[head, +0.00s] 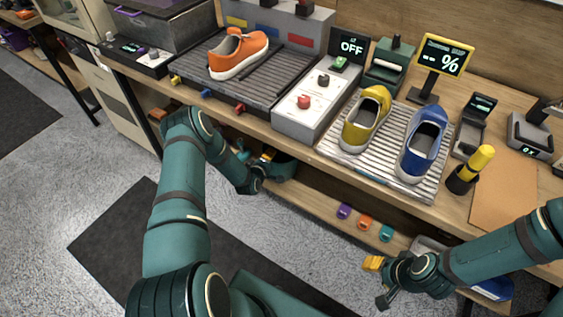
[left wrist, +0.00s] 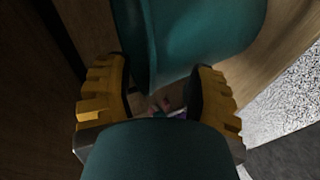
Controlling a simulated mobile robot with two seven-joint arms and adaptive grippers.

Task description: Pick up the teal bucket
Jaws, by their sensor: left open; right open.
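The teal bucket (head: 287,172) is on the lower shelf under the bench, partly hidden by the bench edge and my left gripper. My left gripper (head: 266,166) is at the bucket's left side. In the left wrist view, the left gripper (left wrist: 160,100) is open, its yellow-backed fingers spread wide. A teal bucket surface (left wrist: 190,40) fills the top of that view, close beyond the fingers. Whether the fingers touch it I cannot tell. My right gripper (head: 378,282) is open and empty, low in front of the shelf.
An orange sneaker (head: 238,53), a yellow shoe (head: 366,120) and a blue shoe (head: 420,150) stand on the bench above. Small purple, orange and teal items (head: 365,223) lie on the lower shelf (head: 315,205). The bench edge overhangs the bucket.

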